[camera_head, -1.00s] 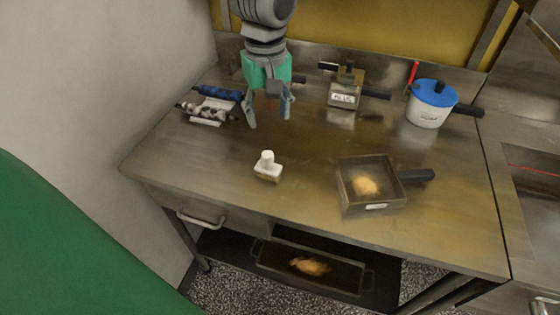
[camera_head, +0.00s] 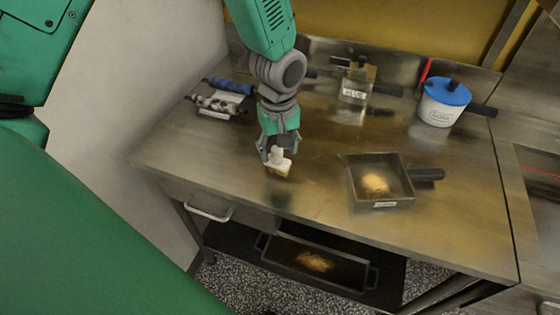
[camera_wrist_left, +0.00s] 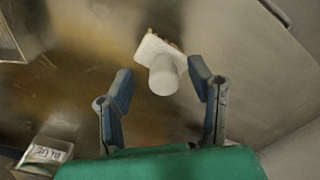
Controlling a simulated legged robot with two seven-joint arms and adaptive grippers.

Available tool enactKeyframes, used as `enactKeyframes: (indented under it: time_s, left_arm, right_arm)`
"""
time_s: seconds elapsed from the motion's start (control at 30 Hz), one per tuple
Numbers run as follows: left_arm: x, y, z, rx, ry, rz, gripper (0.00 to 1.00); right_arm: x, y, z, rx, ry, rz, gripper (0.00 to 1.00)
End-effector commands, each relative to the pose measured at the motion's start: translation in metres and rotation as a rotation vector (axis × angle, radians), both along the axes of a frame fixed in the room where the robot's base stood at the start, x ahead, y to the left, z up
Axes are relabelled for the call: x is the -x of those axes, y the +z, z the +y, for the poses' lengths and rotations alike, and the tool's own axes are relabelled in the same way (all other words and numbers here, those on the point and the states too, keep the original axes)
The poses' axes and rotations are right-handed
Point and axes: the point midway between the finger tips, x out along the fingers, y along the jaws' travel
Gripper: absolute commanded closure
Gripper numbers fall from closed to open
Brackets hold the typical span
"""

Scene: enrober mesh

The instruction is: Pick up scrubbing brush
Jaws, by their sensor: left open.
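The scrubbing brush (camera_head: 279,163) is small and white, with a knob handle and tan bristles below. It stands upright on the steel table (camera_head: 320,195), near the front edge. My left gripper (camera_head: 274,148) is open, close behind the brush, and its fingers partly overlap it in the head view. In the left wrist view the brush (camera_wrist_left: 163,68) lies just beyond the gap between the two blue fingertips (camera_wrist_left: 162,80). The knob points toward the camera and nothing is gripped. My right gripper is not in view.
A square pan (camera_head: 352,184) with a dark handle sits right of the brush. A white pot with a blue lid (camera_head: 447,92), a metal box (camera_head: 357,84) and rollers (camera_head: 222,104) stand farther back. A tray (camera_head: 278,262) is on the shelf below.

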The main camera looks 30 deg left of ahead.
Motion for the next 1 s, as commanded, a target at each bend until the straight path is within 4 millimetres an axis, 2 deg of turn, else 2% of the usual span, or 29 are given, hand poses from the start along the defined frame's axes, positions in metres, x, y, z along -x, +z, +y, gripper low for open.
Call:
enactKeyframes:
  time_s: [0.1, 0.23, 0.27, 0.53, 0.63, 0.77, 1.0]
  left_arm:
    - [0.0, 0.001, 0.0, 0.0, 0.001, 0.0, 0.52]
    - [0.0, 0.001, -0.001, -0.001, 0.0, 0.0, 0.98]
    - [0.0, 0.001, -0.001, -0.002, 0.0, 0.001, 1.0]
    - [0.0, 0.001, -0.002, -0.002, 0.0, 0.001, 1.0]
    - [-0.001, 0.007, -0.001, -0.002, 0.0, -0.001, 1.0]
    - [-0.001, 0.028, -0.001, -0.001, 0.002, -0.003, 1.0]
    - [-0.001, 0.077, -0.001, -0.001, 0.0, -0.004, 1.0]
  right_arm:
    - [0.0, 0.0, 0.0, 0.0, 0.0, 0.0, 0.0]
    - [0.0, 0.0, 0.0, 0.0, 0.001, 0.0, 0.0]
    - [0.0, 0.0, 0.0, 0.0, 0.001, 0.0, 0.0]
    - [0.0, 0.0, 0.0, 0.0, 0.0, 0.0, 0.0]
    - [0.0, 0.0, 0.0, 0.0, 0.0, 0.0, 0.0]
    - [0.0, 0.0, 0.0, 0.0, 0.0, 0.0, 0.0]
    - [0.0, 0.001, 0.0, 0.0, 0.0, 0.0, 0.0]
